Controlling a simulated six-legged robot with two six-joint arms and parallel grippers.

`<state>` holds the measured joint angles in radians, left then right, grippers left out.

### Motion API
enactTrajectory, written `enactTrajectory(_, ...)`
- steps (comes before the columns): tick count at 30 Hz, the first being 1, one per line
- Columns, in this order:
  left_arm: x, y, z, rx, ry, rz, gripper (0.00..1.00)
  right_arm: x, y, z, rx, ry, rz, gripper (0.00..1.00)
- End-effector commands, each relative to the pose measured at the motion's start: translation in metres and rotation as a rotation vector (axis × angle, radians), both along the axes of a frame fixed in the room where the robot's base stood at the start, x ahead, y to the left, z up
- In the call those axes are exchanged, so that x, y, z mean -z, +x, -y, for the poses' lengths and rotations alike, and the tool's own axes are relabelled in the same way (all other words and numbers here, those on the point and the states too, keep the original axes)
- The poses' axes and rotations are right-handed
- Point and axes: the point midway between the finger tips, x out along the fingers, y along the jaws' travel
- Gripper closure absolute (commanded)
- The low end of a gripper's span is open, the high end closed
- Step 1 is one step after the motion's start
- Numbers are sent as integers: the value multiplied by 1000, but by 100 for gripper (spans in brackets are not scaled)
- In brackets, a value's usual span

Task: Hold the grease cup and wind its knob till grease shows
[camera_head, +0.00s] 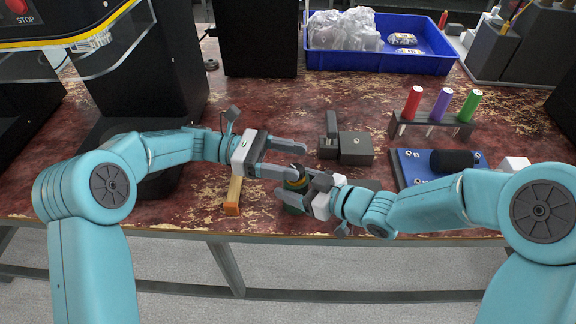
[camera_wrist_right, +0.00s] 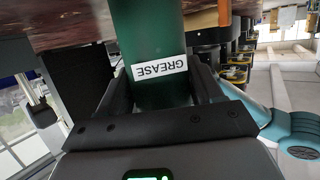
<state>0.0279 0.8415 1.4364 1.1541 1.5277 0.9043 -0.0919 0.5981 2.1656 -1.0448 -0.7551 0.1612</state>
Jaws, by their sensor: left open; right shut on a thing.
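The grease cup is a dark green cylinder labelled GREASE (camera_wrist_right: 160,68) in the right wrist view, between my right fingers. In the head view its green body (camera_head: 293,209) is mostly hidden by my right gripper (camera_head: 294,196), which is shut on it near the table's front edge. A dark knob with a brass-coloured band (camera_head: 296,181) shows above the body. My left gripper (camera_head: 304,160) is open, with its fingers apart and pointing right. Its nearer finger overlaps the knob in the picture; I cannot tell whether they touch. The knob is not clear in the wrist view.
A yellow-orange block (camera_head: 233,196) stands below my left wrist. Behind the grippers is a dark grey fixture (camera_head: 355,149). A rack with red, purple and green handles (camera_head: 438,127), a blue board (camera_head: 411,169) and a blue bin (camera_head: 380,64) lie right and behind.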

Motion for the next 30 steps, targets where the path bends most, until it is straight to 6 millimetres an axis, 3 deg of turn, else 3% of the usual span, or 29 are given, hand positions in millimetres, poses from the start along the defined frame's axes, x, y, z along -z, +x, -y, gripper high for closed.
enactTrajectory(3,-28,0,0,0,1,6,37,0,0,0,0,0,0,70)
enactTrajectory(10,-65,0,0,1,-1,3,37,0,0,0,0,0,0,70)
enactTrajectory(27,-74,0,0,1,0,0,37,0,0,0,0,1,1,70)
enactTrajectory(28,-73,0,0,1,0,0,37,0,0,0,0,1,1,31)
enactTrajectory(30,-73,0,0,1,0,0,37,0,0,0,0,1,1,8)
